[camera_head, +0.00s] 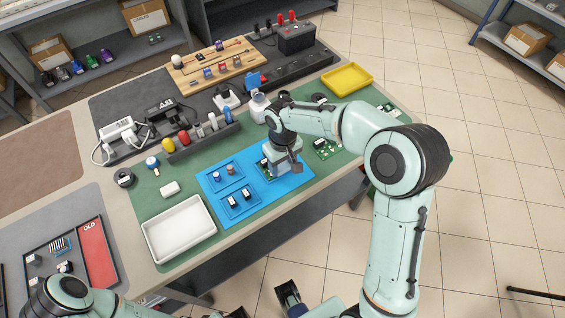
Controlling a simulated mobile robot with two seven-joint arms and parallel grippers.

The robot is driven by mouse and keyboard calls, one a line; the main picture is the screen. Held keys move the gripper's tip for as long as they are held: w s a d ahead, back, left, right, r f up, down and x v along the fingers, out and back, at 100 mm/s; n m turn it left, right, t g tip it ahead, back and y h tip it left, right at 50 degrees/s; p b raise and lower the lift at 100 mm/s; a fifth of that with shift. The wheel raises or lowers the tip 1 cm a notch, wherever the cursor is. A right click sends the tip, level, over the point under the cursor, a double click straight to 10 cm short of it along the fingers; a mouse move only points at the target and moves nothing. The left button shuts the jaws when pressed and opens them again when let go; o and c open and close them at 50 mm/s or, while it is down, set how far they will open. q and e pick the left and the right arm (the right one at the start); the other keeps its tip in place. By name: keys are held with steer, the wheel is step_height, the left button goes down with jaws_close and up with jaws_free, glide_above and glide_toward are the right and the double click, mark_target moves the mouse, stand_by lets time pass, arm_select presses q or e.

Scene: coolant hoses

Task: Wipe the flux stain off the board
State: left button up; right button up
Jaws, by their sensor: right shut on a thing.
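A green circuit board (263,166) lies on the blue mat (290,188), mostly covered by my right gripper. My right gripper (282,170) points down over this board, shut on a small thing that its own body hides. I cannot tell whether that thing touches the board, and no stain shows. Another green board (327,149) lies right of the mat. A small white block (170,188) lies on the green work mat, left of the blue mat.
An empty white tray (178,256) stands at the front left of the green mat (150,208). Small parts sit in blue trays (238,213) beside the board. A bottle (258,106), a rack of coloured tools and a yellow tray (347,66) stand behind.

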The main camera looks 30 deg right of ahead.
steer(key=shift+f, duration=0.3)
steer(key=shift+d, duration=0.1)
steer(key=shift+w+d, duration=0.1)
steer(key=shift+d, duration=0.7)
steer(key=shift+s+a, duration=0.2)
steer(key=shift+a, duration=1.55)
steer(key=shift+d, duration=0.1)
